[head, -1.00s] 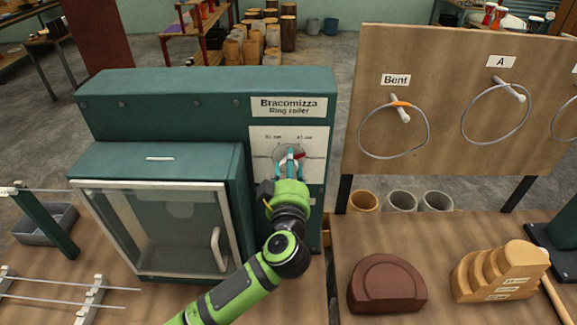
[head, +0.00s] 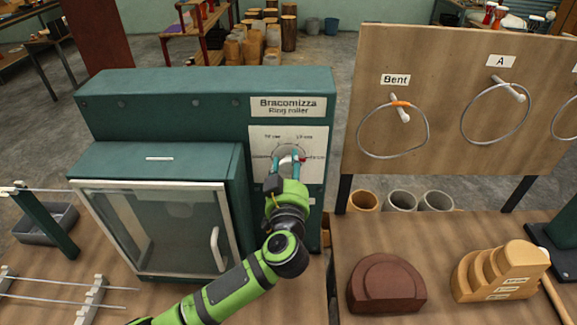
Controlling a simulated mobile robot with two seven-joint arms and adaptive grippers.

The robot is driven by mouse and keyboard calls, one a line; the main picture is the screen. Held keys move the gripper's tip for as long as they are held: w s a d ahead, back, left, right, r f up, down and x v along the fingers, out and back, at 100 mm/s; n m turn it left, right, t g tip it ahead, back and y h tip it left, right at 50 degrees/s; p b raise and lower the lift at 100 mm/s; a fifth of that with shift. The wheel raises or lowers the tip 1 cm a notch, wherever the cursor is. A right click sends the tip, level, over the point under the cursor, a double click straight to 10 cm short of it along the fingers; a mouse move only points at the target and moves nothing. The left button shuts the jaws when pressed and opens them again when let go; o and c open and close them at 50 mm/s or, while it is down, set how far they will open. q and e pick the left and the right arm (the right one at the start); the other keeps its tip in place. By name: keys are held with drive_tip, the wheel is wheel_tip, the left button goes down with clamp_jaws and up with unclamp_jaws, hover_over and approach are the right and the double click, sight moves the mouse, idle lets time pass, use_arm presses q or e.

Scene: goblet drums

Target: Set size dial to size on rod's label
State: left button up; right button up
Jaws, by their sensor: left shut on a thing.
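The size dial (head: 287,152) is a round grey knob on a white panel of the green ring roller (head: 217,85), with small size marks around it that are too small to read surely. A red mark shows at the dial's right side. My left gripper (head: 287,166) is shut on the dial, its teal fingers on either side, hiding the lower part. Rods (head: 70,302) lie on white-notched supports at the lower left; no readable rod label shows. My right gripper is not in view.
The roller's glass door (head: 165,232) with a white handle is shut. At right a board (head: 455,150) carries hanging rings labelled "Bent" and "A". A dark red block (head: 387,285) and a stepped wooden block (head: 500,272) stand on the right bench.

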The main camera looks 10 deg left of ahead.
use_arm(q)
drive_tip(key=shift+s+f, duration=0.1)
drive_tip(key=shift+f, duration=0.45)
drive_tip(key=o, duration=1.2)
drive_tip(key=shift+c, duration=0.2)
drive_tip(key=shift+r, duration=0.15)
drive_tip(key=shift+r, duration=0.1)
drive_tip(key=s+d, duration=0.2)
drive_tip(key=s, duration=0.9)
drive_tip(key=shift+s+d, duration=0.15)
drive_tip(key=shift+s, duration=0.2)
